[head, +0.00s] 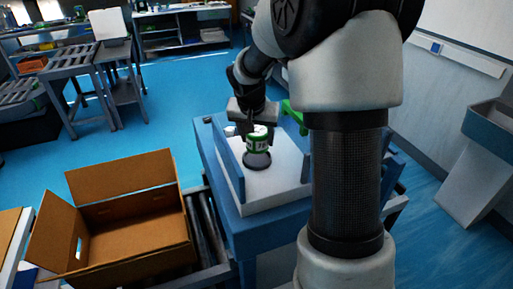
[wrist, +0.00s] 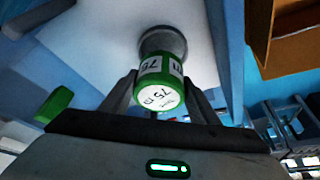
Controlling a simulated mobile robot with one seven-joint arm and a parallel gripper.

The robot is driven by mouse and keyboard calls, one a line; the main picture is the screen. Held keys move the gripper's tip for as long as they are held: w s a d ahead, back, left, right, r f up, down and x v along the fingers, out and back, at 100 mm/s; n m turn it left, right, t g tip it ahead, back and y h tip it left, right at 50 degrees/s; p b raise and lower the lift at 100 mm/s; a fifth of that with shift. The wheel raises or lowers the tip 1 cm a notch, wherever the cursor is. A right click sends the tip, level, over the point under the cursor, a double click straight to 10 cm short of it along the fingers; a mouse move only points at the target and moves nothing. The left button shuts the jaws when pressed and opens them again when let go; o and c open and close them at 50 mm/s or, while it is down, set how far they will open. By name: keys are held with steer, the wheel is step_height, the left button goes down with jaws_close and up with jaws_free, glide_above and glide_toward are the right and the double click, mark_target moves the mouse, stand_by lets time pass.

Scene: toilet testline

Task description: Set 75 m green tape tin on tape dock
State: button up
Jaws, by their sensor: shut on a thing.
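The green tape tin (head: 257,145) has a white top and white label patches with dark print, partly reading 75. My gripper (head: 256,127) is shut on it from above. In the wrist view the tin (wrist: 158,84) sits between the two fingers (wrist: 163,104), its white face towards the camera. The round grey tape dock (head: 257,163) stands on the white worktop directly below the tin, and also shows behind the tin in the wrist view (wrist: 161,41). The tin lines up closely with the dock. I cannot tell whether they touch.
The white worktop (head: 280,190) lies on a blue bench with a raised blue panel (head: 229,165) at its left. A green object (head: 295,114) is behind my gripper to the right. An open cardboard box (head: 120,235) stands on rollers at lower left.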

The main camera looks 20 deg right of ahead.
mark_target(257, 147)
step_height(257, 147, down, 4)
steer(key=shift+r, duration=0.1)
steer(key=shift+s+f, duration=0.15)
steer(key=shift+f, duration=0.05)
steer(key=shift+c, duration=0.7)
steer(key=o, duration=1.5)
steer(key=shift+f, duration=0.15)
steer(key=shift+c, duration=0.2)
steer(key=shift+o, duration=0.3)
steer(key=shift+r, duration=0.2)
